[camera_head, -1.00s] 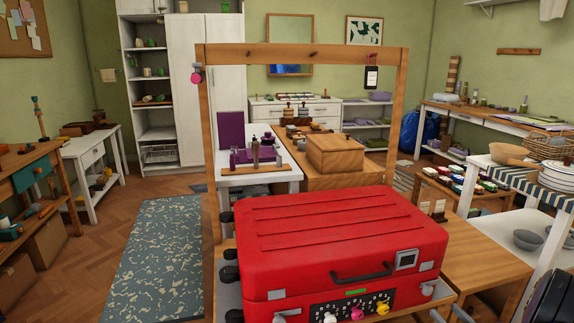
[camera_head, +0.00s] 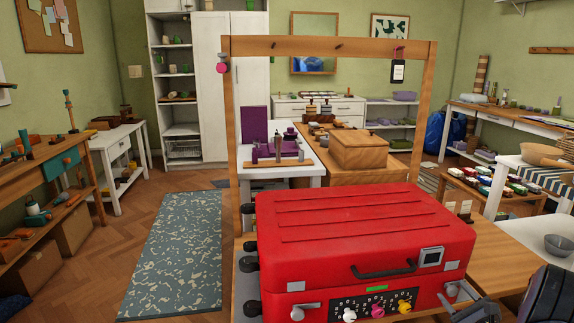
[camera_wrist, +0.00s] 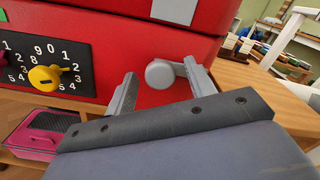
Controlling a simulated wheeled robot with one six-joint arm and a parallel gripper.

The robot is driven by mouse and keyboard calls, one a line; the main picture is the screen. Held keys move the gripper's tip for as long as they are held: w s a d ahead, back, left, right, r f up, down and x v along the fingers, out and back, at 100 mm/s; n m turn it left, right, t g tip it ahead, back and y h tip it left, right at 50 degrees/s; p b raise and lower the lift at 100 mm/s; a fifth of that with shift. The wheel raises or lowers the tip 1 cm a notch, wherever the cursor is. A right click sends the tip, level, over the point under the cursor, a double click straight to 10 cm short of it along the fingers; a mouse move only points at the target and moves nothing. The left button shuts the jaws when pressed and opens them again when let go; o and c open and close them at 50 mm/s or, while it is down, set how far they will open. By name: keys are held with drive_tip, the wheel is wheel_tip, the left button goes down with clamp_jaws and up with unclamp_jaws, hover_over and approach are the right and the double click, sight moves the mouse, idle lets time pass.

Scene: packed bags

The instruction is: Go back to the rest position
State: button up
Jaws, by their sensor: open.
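A closed red suitcase (camera_head: 365,235) stands on a bench in front of me, with a dark handle (camera_head: 384,270) on its front. Its black number panel has white, pink and yellow dials; the yellow dial (camera_wrist: 44,78) also shows in the wrist view. My gripper (camera_wrist: 159,69) is open, its two grey fingers spread in front of the suitcase's lower right front. A round grey latch knob (camera_wrist: 160,74) shows between the fingertips, with no grip on it; I cannot tell whether they touch it. In the head view my gripper is partly cut off at the bottom right.
A wooden frame (camera_head: 330,45) arches behind the suitcase, with a tag (camera_head: 398,71) hanging from it. A wooden top (camera_head: 520,240) lies right of the suitcase. A pink container (camera_wrist: 45,135) sits below the panel. Open floor with a blue rug (camera_head: 175,255) lies to the left.

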drive_tip(key=n, duration=0.7)
drive_tip(key=shift+p, duration=0.35)
drive_tip(key=n+p, duration=0.2)
drive_tip(key=n, duration=0.3)
drive_tip(key=shift+r, duration=0.1)
drive_tip(key=shift+s+d, duration=0.1)
drive_tip(key=shift+s, duration=1.15)
